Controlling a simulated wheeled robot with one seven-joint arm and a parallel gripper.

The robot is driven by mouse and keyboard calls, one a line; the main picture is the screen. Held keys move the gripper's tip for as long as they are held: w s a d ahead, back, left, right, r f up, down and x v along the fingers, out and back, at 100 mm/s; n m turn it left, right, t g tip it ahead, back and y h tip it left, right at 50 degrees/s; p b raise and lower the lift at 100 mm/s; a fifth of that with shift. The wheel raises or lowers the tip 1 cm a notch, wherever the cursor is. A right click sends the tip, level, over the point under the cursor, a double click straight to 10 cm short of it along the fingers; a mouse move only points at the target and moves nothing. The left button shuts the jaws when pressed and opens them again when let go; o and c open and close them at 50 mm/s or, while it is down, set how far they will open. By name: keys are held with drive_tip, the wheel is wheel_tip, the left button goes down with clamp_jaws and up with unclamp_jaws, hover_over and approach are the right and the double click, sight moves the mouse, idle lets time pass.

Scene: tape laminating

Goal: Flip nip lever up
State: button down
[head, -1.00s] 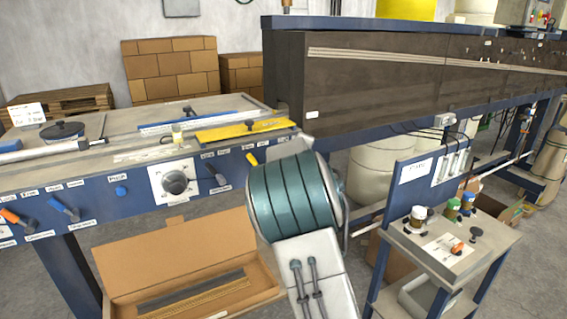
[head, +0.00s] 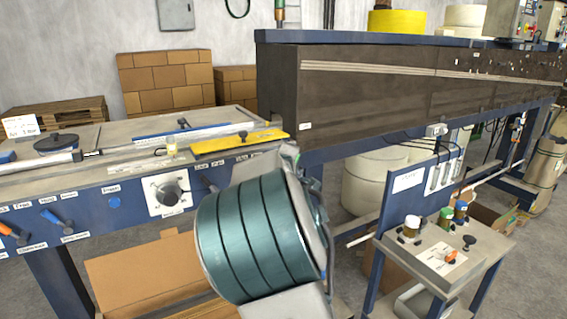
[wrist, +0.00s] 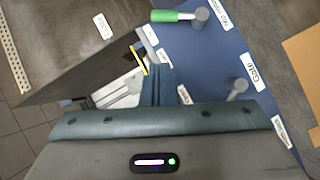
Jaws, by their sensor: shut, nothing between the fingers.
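In the wrist view a lever with a green handle (wrist: 172,16) sits on the blue panel near the top, beside a label that seems to begin with "NIP". Its handle points left in the picture from a grey pivot. My gripper (wrist: 158,78) shows in the wrist view as teal fingers, shut and empty, below and left of the green handle and apart from it. In the head view my teal arm covers the right end of the front panel, so the green lever and my fingertips are hidden there.
A grey lever (wrist: 238,88) stands on the same panel, right of my fingers. In the head view, a black knob (head: 168,192) and a blue lever (head: 58,222) are left of my arm. A dark long housing (head: 370,90) rises behind. A small cart (head: 480,258) stands at right.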

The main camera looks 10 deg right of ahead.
drive_tip(key=shift+v, duration=2.15)
drive_tip(key=shift+r, duration=0.1)
drive_tip(key=shift+d, duration=0.1)
